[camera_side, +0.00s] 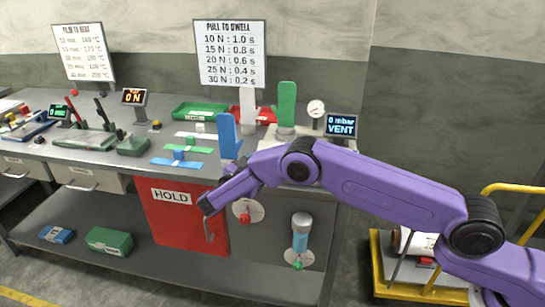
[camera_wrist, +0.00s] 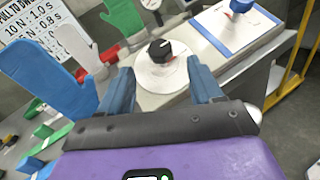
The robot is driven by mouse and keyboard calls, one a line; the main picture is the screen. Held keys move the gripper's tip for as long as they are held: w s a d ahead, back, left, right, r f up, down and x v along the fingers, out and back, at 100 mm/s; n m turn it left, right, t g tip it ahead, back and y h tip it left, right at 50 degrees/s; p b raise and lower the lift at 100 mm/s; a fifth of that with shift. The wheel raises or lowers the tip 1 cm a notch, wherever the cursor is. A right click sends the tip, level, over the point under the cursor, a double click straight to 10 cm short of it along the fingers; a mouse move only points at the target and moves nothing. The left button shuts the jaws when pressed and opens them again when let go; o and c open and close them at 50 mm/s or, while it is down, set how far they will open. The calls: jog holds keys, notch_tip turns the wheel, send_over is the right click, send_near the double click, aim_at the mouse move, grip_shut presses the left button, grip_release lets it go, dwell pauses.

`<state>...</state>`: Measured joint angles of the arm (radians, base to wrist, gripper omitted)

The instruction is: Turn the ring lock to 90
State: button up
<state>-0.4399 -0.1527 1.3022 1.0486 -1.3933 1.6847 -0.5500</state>
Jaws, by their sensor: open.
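No visible part carries a ring lock label. I cannot read any scale on the plate. My gripper (camera_wrist: 163,82) is open, with its blue-grey fingers spread on either side of the plate in that view; contact cannot be told. In the side view my purple arm hides part of the bench top, and I cannot make out the knob. A white round dial with a red centre (camera_side: 245,213) is on the bench front, below my arm.
Blue (camera_wrist: 58,72) and green (camera_wrist: 122,15) hand-shaped forms stand left of the plate. A blue knob (camera_wrist: 241,6) on a blue-bordered white plate is to its right. A blue cylinder (camera_side: 301,232) and red HOLD panel (camera_side: 170,220) are on the bench front. A yellow cart (camera_side: 385,285) stands right.

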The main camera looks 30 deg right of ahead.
jog(key=v, duration=0.7)
jog(key=shift+a, duration=0.2)
jog(key=shift+s, duration=0.15)
jog(key=s+d+r+m+g+y, duration=0.1)
jog(key=s+d+r+y, duration=0.1)
jog(key=s+r+y, duration=0.3)
jog(key=s+d+r+m+g+y, duration=0.1)
jog(key=s+d+r+g+y, duration=0.15)
jog(key=s, duration=0.55)
jog(key=s+d+m+g+y, duration=0.1)
jog(key=s+d+y, duration=0.3)
jog(key=s, duration=1)
jog(key=s+d+m+g+y, duration=0.2)
jog(key=s+d+m+y, duration=0.2)
jog(key=s+d, duration=0.4)
jog(key=s+y, duration=0.1)
jog(key=s, duration=0.5)
jog(key=shift+s, duration=0.35)
jog(key=shift+w+d, duration=0.1)
jog(key=shift+d, duration=0.1)
